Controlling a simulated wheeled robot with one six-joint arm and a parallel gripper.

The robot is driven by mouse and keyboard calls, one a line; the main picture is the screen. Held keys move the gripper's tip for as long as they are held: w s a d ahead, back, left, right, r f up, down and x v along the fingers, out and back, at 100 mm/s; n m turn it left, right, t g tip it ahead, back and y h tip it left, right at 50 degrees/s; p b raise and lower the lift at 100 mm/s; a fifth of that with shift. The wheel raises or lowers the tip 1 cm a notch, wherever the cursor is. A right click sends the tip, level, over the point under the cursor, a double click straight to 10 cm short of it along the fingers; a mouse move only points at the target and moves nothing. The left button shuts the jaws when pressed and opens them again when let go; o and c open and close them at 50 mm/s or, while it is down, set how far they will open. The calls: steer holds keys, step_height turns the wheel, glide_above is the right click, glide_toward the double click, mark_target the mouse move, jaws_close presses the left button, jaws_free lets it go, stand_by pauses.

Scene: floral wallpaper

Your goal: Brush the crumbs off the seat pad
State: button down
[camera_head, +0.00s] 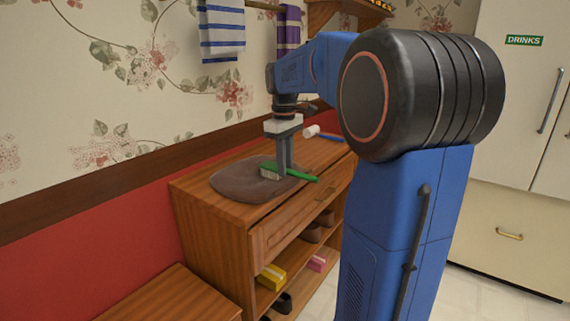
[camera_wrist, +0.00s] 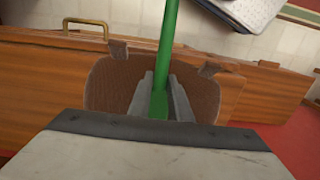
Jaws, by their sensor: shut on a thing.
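The brown seat pad (camera_head: 228,180) lies on top of the wooden cabinet. It also shows in the wrist view (camera_wrist: 112,86), with tie tabs at its corners. My gripper (camera_head: 283,172) points down over the pad's right part. It is shut on a green brush (camera_head: 304,177), whose handle sticks out to the right and whose pale bristles face the pad. In the wrist view the green handle (camera_wrist: 167,45) runs up between my fingers (camera_wrist: 160,100). I cannot tell whether the bristles touch the pad. No crumbs can be made out in either view.
The wooden cabinet (camera_head: 215,240) has a drawer and open shelves with shoes, a yellow box (camera_head: 271,277) and a pink box (camera_head: 316,263). A white cylinder (camera_head: 312,131) lies behind the gripper on the top. Towels (camera_head: 221,30) hang on the wall. A lower wooden surface (camera_head: 165,298) stands at front left.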

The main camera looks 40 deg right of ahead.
mark_target(266, 161)
steer(key=shift+f, duration=0.15)
steer(key=shift+w+a, duration=0.2)
steer(key=shift+w, duration=0.45)
steer(key=shift+w+a, duration=0.2)
steer(key=shift+w, duration=0.5)
steer(key=shift+w+a, duration=0.2)
steer(key=shift+w, duration=0.45)
steer(key=shift+w+a, duration=0.25)
steer(key=shift+w, duration=0.65)
steer(key=shift+w+a, duration=0.25)
steer(key=shift+w, duration=0.65)
steer(key=shift+w+a, duration=0.3)
steer(key=shift+w, duration=0.7)
steer(key=shift+w+a, duration=0.25)
steer(key=shift+w, duration=0.75)
steer(key=shift+s+f, duration=0.1)
